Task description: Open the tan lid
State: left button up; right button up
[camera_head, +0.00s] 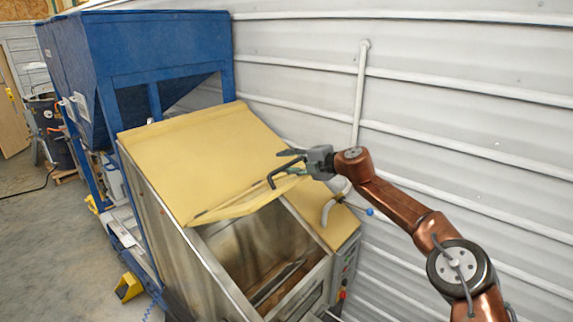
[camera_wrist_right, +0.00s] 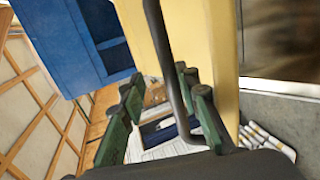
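The tan lid (camera_head: 248,201) is on the sloped top of the steel hopper (camera_head: 180,235). It stands partly raised, with the hopper's opening exposed below it. My right gripper (camera_head: 290,163) is at this handle. In the right wrist view, the handle (camera_wrist_right: 167,65) passes between the green finger pads of my right gripper (camera_wrist_right: 160,112), nearer the right-hand pads. The fingers stand apart with a gap. The tan panel (camera_wrist_right: 218,45) rises close behind them. My left gripper is not in view.
A blue bin on a frame (camera_head: 150,50) stands behind the hopper. A white ribbed wall (camera_head: 470,90) with a vertical pipe (camera_head: 359,90) runs close along the right. A control panel with buttons (camera_head: 345,275) is on the hopper's right end. Open floor (camera_head: 50,240) lies at the left.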

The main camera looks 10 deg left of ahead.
jog(key=shift+s+f, duration=0.1)
jog(key=shift+f, duration=0.3)
jog(key=shift+a+f, duration=0.1)
jog(key=shift+a, duration=0.05)
jog(key=shift+d+r, duration=0.2)
jog(key=shift+d, duration=0.25)
jog(key=v, duration=1.1)
jog(key=shift+s+d+r, duration=0.15)
jog(key=shift+s+r, duration=0.05)
jog(key=shift+r, duration=0.15)
